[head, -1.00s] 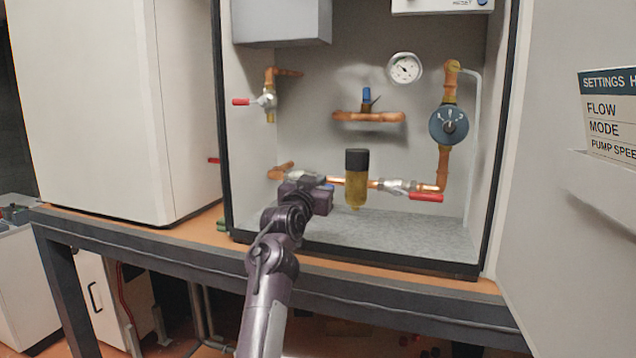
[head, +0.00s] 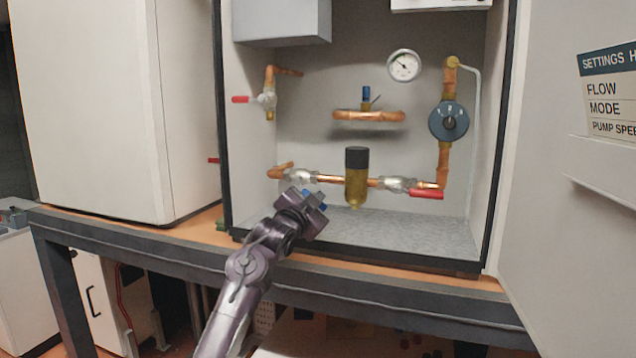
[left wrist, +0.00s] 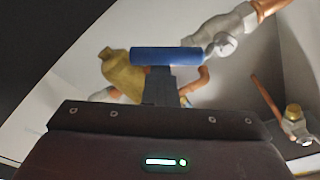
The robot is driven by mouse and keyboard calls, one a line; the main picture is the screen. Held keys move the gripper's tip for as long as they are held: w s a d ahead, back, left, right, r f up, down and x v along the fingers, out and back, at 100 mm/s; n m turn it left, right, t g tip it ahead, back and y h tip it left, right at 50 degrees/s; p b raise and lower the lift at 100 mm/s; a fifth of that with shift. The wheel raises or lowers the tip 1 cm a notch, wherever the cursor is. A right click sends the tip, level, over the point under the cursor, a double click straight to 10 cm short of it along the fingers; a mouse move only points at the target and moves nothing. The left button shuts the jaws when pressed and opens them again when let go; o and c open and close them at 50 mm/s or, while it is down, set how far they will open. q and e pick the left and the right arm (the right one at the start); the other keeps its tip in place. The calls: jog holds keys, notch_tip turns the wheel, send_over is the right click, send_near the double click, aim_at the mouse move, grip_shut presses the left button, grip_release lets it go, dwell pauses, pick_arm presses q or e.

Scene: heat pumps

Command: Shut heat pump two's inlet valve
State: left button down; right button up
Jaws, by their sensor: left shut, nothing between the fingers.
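The open heat pump cabinet holds copper pipework with several valves. An upper-left valve (head: 267,100) has a red lever (head: 240,100) pointing left. A lower-right valve (head: 397,184) has a red lever (head: 426,194) lying roughly along its pipe. A lower-left valve body (head: 301,177) sits left of the brass filter (head: 356,189); its lever is not clearly visible. No label shows which is the inlet valve. My right gripper is out of view.
A gauge (head: 404,65), a blue round pump (head: 449,122) and a blue-handled fitting (head: 366,96) are on the back wall. The open door (head: 560,230) is at the right; a closed white cabinet (head: 105,110) is at the left. The cabinet floor (head: 410,228) is clear.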

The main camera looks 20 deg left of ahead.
pick_arm(q)
jog(key=shift+a+f+m, duration=0.3)
jog(key=shift+f+m, duration=0.15)
jog(key=shift+m, duration=0.25)
jog(key=shift+a+f+m, duration=0.25)
jog(key=shift+f+m, duration=0.2)
jog(key=shift+m, duration=0.25)
jog(key=shift+s+a+f+b, duration=0.15)
jog(key=shift+s+f+b, duration=0.1)
jog(key=shift+s+b, duration=0.25)
jog(key=s+b, duration=0.2)
jog(key=s, duration=0.4)
jog(key=shift+s+a, duration=0.35)
jog(key=shift+r, duration=0.1)
jog(key=shift+h, duration=0.3)
